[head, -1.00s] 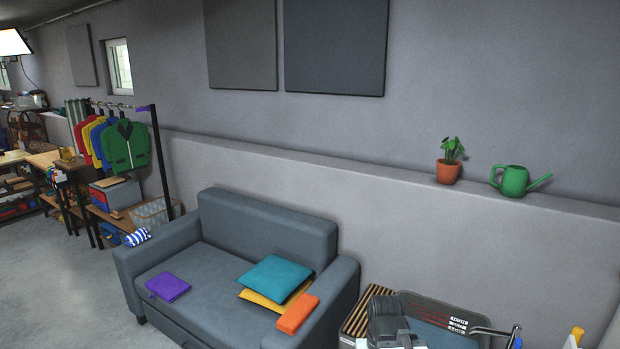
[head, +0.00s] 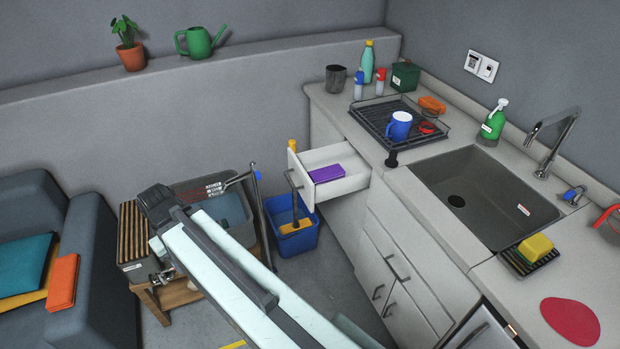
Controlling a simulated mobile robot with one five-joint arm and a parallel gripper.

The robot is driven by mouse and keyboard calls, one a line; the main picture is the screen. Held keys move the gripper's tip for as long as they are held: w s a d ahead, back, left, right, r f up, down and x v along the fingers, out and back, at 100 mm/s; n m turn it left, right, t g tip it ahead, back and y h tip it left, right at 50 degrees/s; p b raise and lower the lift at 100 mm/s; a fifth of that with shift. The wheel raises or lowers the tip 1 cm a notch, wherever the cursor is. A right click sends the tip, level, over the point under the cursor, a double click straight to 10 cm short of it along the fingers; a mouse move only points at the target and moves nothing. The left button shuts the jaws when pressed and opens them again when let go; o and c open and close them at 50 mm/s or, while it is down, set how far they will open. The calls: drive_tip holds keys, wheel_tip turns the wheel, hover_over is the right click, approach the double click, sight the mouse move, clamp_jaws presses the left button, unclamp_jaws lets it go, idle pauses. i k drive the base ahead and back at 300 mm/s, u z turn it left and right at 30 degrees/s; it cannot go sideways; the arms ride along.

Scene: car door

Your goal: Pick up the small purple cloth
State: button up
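A small folded purple cloth (head: 326,173) lies in the pulled-out white drawer (head: 343,186) at the left end of the kitchen counter. It looks flat, with its top face showing. My arm reaches up from the bottom centre, with its grey joint left of the drawer. No part of my arm touches the cloth or drawer in the picture.
A blue bucket (head: 291,240) stands below the drawer. A grey tub (head: 226,198) on a wooden stand is left of it. The sofa (head: 100,260) is far left. The counter holds a drying rack (head: 372,118), a sink (head: 455,199) and several bottles. Little floor shows between.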

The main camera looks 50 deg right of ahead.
sight(327, 173)
drive_tip(key=z, duration=1.55)
